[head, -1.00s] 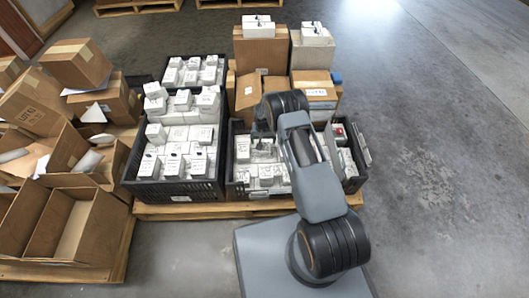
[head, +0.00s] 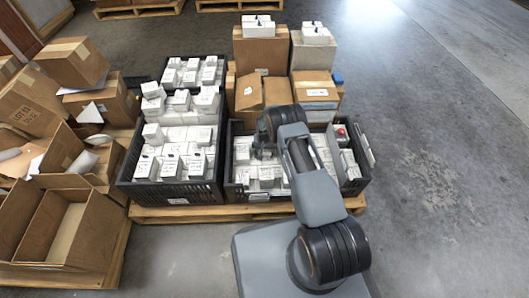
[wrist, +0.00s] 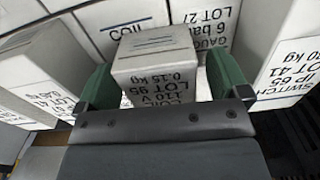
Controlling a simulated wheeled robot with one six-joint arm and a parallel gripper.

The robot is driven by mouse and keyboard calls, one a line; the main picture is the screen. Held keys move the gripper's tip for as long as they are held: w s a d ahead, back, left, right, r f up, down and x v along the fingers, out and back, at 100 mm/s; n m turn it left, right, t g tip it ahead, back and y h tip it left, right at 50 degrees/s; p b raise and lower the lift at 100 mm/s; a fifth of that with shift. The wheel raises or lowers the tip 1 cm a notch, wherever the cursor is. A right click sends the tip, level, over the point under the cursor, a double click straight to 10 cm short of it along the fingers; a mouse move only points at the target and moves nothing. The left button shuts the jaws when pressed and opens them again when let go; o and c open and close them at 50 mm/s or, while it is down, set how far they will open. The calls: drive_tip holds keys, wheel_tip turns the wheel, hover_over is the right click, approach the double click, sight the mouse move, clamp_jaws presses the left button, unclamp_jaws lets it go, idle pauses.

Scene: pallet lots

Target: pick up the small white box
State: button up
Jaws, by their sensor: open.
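In the wrist view a small white box (wrist: 155,62) with printed text, including "LOT 95" and "0.15 kg", sits between the two green fingers of my gripper (wrist: 160,74). The fingers are open, one on each side of the box. Small gaps or light contact at its sides cannot be told apart. The box's lower part is hidden by the gripper's palm. In the head view my arm hides most of my gripper, and I cannot single out this box among the white boxes in the right black crate (head: 212,165).
Larger white boxes crowd close around in the wrist view, including one on the right (wrist: 285,60). In the head view brown cartons (head: 262,52) stand behind the crate. Another black crate (head: 170,192) stands left, beside open cardboard boxes (head: 60,228). Floor at right is clear.

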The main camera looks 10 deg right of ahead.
drive_tip(key=c, duration=1)
drive_tip(key=shift+c, duration=0.3)
drive_tip(key=shift+r, duration=0.15)
